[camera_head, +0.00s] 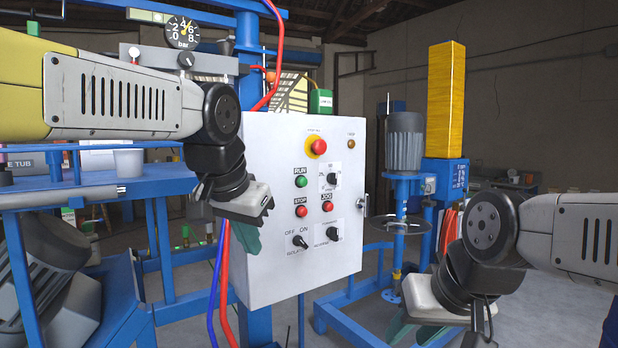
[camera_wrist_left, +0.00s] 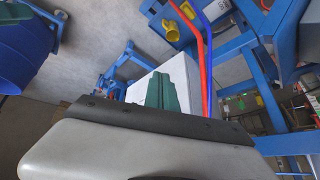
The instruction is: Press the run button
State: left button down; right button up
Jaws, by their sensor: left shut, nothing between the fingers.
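The green RUN button (camera_head: 301,182) is on the front of a white control box (camera_head: 268,150), under its RUN label. My left gripper (camera_head: 246,238) is at the box's lower left, below and left of the button and apart from it. Its green fingers are shut and empty; they also show together in the left wrist view (camera_wrist_left: 162,92), in front of the white box (camera_wrist_left: 182,72). The button cannot be seen in the left wrist view. My right gripper (camera_head: 418,332) is low on the right, away from the box, its green fingers apart and partly cut off by the frame edge.
Near RUN are the red STOP button (camera_head: 301,211), the red JOG button (camera_head: 327,207), the emergency stop (camera_head: 319,146) and selector knobs, including the isolator (camera_head: 300,242). A blue mixer stand (camera_head: 400,220) stands behind right.

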aim_at(303, 182)
pick_arm(q)
jog(key=w+d+r+m, duration=0.2)
jog(key=w+d+r, duration=0.3)
jog(key=w+r, duration=0.2)
jog(key=w+d+r+m+t+y, duration=0.1)
jog(key=w+d+r+m, duration=0.2)
jog(key=w+d+r, duration=0.3)
notch_tip(303, 182, up, 3)
jog(key=shift+w+d+r, duration=0.15)
jog(key=shift+w+d, duration=0.05)
jog(key=shift+w, duration=0.35)
jog(key=shift+w+a+f, duration=0.4)
jog(key=shift+w+f, duration=0.95)
jog(key=shift+w, duration=0.2)
jog(key=shift+w+a+f, duration=0.35)
jog(key=shift+w+f, duration=1)
jog(key=shift+w, duration=0.15)
jog(key=shift+w+a+f, duration=0.4)
jog(key=shift+w+f, duration=0.95)
jog(key=shift+w, duration=0.2)
